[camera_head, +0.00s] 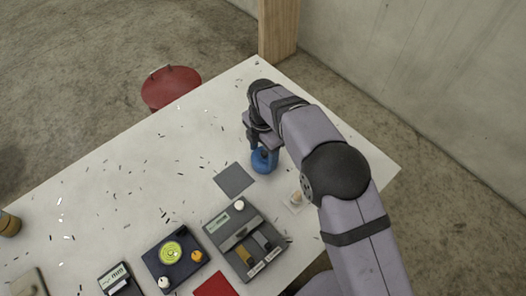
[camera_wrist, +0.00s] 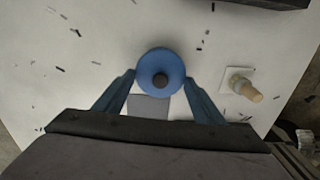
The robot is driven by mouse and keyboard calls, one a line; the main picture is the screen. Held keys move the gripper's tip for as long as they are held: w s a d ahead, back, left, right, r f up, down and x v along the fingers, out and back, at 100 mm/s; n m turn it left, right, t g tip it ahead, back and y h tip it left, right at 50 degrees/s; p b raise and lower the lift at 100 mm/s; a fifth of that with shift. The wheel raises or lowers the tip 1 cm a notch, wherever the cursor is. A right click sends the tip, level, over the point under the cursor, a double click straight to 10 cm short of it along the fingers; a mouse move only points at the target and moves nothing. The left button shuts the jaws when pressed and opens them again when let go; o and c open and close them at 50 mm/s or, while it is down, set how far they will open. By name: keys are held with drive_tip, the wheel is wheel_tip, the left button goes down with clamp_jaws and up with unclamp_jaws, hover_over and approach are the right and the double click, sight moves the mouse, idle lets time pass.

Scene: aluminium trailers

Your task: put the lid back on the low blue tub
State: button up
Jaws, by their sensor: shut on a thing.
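A round blue lid with a dark knob (camera_wrist: 160,66) shows from above in the wrist view. My gripper (camera_wrist: 160,80) has one blue finger at each side of it and is shut on it. In the head view my gripper (camera_head: 262,145) points down over a rounded blue body (camera_head: 265,164), which the gripper partly covers. I cannot tell how much of this blue body is lid and how much is tub, or whether the lid touches the tub. A flat dark grey square (camera_head: 234,180) lies on the table just left of the blue body.
A small peg on a white square (camera_head: 296,199) stands to the right. Dark scraps litter the white table (camera_head: 150,150). A red stool (camera_head: 171,86) stands beyond it.

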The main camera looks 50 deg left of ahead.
idle(0.4)
drive_tip(key=o, duration=1.5)
drive_tip(key=shift+r, duration=0.1)
drive_tip(key=shift+r+p, duration=2.45)
drive_tip(key=shift+r, duration=0.95)
clamp_jaws()
drive_tip(key=shift+f+b, duration=1.3)
drive_tip(key=shift+f, duration=0.95)
